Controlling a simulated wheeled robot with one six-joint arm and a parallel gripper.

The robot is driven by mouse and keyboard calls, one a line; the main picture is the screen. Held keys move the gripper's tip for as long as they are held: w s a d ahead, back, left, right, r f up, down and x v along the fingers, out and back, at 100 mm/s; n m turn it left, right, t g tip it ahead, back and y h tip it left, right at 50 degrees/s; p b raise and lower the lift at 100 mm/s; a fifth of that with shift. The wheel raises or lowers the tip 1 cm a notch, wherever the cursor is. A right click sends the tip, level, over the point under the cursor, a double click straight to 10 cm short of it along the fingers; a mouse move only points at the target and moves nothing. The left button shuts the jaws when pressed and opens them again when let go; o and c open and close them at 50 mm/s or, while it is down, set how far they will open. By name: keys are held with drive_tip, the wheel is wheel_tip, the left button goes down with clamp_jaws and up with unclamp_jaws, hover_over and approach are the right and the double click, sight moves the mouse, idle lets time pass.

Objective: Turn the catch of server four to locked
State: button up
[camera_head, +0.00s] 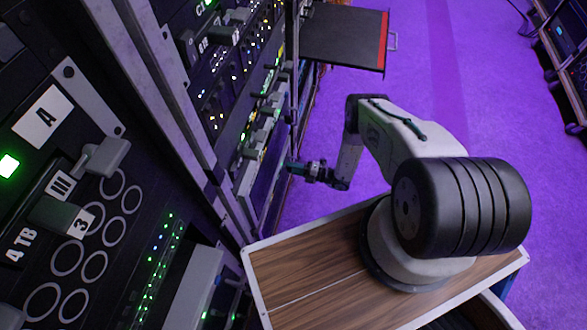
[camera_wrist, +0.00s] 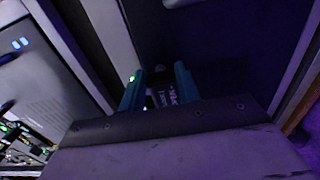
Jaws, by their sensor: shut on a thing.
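My gripper (camera_head: 291,168) reaches left from the arm to the front of the lower equipment in the rack. In the wrist view its two teal fingers (camera_wrist: 160,84) stand a little apart, shut on a dark part between them. White lettering (camera_wrist: 162,97) shows in that gap. The part is too dark to make out its shape or which way it is turned; it may be the catch of server four. A small green light (camera_wrist: 132,78) glows beside the left finger. I cannot read a server number there.
The near rack unit with a "3" label (camera_head: 81,224) and a grey lever (camera_head: 104,156) fills the left. Metal rack posts (camera_head: 160,90) stand between it and my gripper. A dark drawer (camera_head: 343,38) sticks out at the top. The purple floor (camera_head: 470,100) is open on the right.

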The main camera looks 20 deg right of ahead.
drive_tip(key=o, duration=1)
drive_tip(key=shift+v, duration=3.9)
